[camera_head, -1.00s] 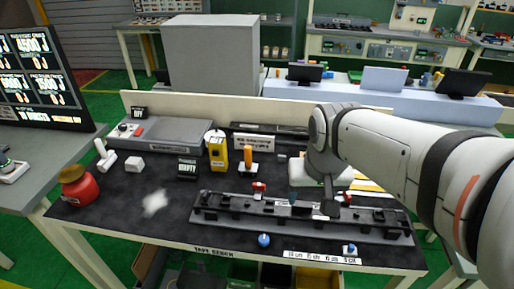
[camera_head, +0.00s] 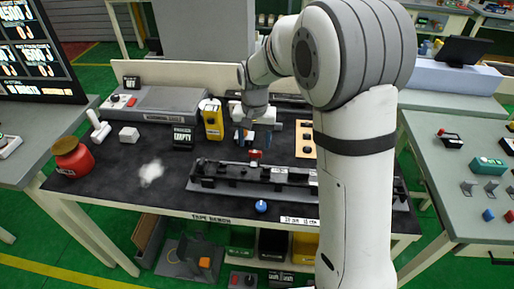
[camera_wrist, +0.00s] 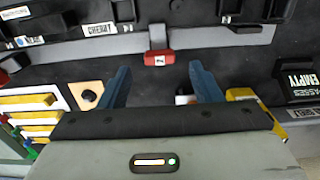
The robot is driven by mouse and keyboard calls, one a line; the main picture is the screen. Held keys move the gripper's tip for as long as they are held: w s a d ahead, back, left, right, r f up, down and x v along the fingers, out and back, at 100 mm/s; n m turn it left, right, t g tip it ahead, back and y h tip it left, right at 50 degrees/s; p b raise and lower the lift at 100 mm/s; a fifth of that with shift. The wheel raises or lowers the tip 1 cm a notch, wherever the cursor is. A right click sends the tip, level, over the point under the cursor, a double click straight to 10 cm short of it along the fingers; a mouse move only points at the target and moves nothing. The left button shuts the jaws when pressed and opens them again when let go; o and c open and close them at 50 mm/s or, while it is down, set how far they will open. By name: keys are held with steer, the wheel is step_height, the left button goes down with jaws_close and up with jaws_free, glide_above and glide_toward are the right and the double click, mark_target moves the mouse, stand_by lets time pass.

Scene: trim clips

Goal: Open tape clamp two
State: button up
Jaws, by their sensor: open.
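In the head view my gripper (camera_head: 245,137) hangs over the bench behind the rail, close to the clamp. Another red piece (camera_wrist: 8,70) shows at the left edge of the wrist view. My arm hides the rail's right part.
A yellow device (camera_head: 212,122) and a black sign (camera_head: 183,137) stand left of my gripper. A wooden plate with a black knob (camera_wrist: 89,96) and yellow strips (camera_wrist: 30,118) lie beside my fingers. A red jar (camera_head: 73,157) stands at the left. The bench's front-left is mostly clear.

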mark_target(255, 152)
steer(key=shift+f, duration=2.2)
steer(key=shift+c, duration=0.4)
steer(key=c, duration=0.9)
